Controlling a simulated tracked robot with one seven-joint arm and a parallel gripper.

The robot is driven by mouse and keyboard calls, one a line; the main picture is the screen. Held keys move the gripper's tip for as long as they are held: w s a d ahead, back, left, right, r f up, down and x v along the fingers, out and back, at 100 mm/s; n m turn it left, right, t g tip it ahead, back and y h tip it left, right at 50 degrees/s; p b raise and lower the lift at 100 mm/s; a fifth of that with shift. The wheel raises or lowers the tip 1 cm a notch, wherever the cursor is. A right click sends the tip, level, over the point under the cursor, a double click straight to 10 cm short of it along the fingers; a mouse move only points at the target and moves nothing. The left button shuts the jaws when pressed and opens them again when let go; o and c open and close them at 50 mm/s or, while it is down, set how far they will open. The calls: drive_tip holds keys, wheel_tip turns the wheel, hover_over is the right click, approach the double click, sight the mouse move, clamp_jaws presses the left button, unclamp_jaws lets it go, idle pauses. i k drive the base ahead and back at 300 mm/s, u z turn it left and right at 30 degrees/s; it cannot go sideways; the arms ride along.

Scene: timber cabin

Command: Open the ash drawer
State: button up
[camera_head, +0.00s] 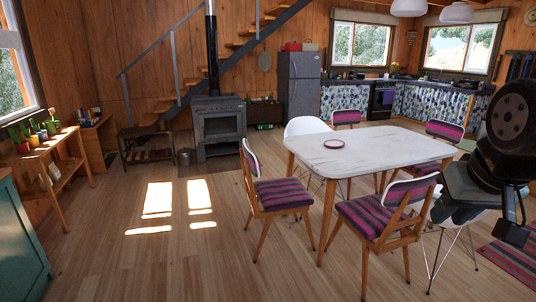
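The wood stove (219,126) stands against the back wall under the stairs, left of centre, with a black flue pipe (211,48) rising from it. It is dark grey with a glazed front door that looks shut. The ash drawer cannot be made out clearly at this distance; the stove's lower front is in shadow. My arm fills the right edge of the view, and my gripper (513,232) hangs at its lower end, far from the stove. Whether its fingers are open or shut does not show.
A white table (400,150) with striped-cushion chairs (281,194) takes the middle and right. A small bucket (185,156) stands left of the stove, beside a low bench (145,139). A plant shelf (50,160) lines the left wall. Open wooden floor (110,240) lies at left.

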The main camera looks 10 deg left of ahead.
sight(226, 139)
drive_tip(key=u, duration=0.25)
drive_tip(key=i, duration=0.9)
drive_tip(key=u, duration=0.7)
drive_tip(key=i, duration=1.1)
drive_tip(key=u, duration=0.5)
drive_tip(key=i, duration=1.1)
drive_tip(key=u, duration=0.3)
drive_tip(key=i, duration=3.45)
drive_tip(key=z, duration=0.45)
drive_tip(key=i, duration=1.1)
drive_tip(key=z, duration=0.75)
drive_tip(key=i, duration=1.1)
drive_tip(key=z, duration=0.7)
